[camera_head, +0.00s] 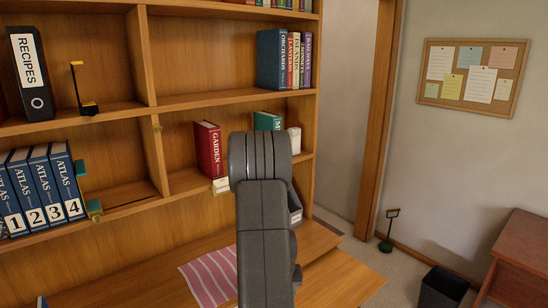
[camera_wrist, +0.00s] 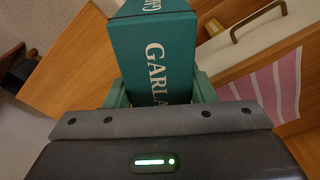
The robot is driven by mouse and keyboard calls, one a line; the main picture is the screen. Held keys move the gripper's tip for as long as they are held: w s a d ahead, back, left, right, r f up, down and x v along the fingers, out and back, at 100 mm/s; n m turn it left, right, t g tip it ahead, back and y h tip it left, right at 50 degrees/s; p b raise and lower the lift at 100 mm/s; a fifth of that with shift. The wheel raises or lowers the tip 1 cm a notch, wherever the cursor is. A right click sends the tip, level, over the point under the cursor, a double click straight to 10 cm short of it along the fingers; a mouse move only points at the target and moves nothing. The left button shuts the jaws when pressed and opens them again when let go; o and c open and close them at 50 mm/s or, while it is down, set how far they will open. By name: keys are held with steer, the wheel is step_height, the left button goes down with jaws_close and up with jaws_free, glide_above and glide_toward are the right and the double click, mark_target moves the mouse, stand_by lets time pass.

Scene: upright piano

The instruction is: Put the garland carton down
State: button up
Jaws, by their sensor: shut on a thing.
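The garland carton (camera_wrist: 153,50) is a teal box with pale lettering, of which "GARLA" shows in the wrist view. My gripper (camera_wrist: 160,90) has its green fingers on both sides of the carton and is shut on it. The carton's near end is hidden behind the gripper body, and its far end runs out of the top of the view. In the head view my arm covers the gripper, and I cannot make out the held carton there. I cannot tell whether the carton touches a surface below.
A pink striped cloth (camera_head: 208,276) lies on the wooden ledge below the shelves; it also shows in the wrist view (camera_wrist: 272,88). A red book (camera_head: 208,150) and a teal item marked "M" (camera_head: 267,121) stand on the shelf.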

steer(key=shift+m, duration=0.6)
steer(key=f+b, duration=0.3)
steer(key=f, duration=0.1)
steer(key=a+f+b, duration=0.1)
steer(key=f+b, duration=0.2)
steer(key=f, duration=0.1)
steer(key=a+f+b, duration=0.1)
steer(key=f+b, duration=0.3)
steer(key=f, duration=0.1)
steer(key=shift+s+a, duration=0.2)
steer(key=shift+a, duration=0.05)
steer(key=shift+r, duration=0.1)
steer(key=shift+s, duration=0.1)
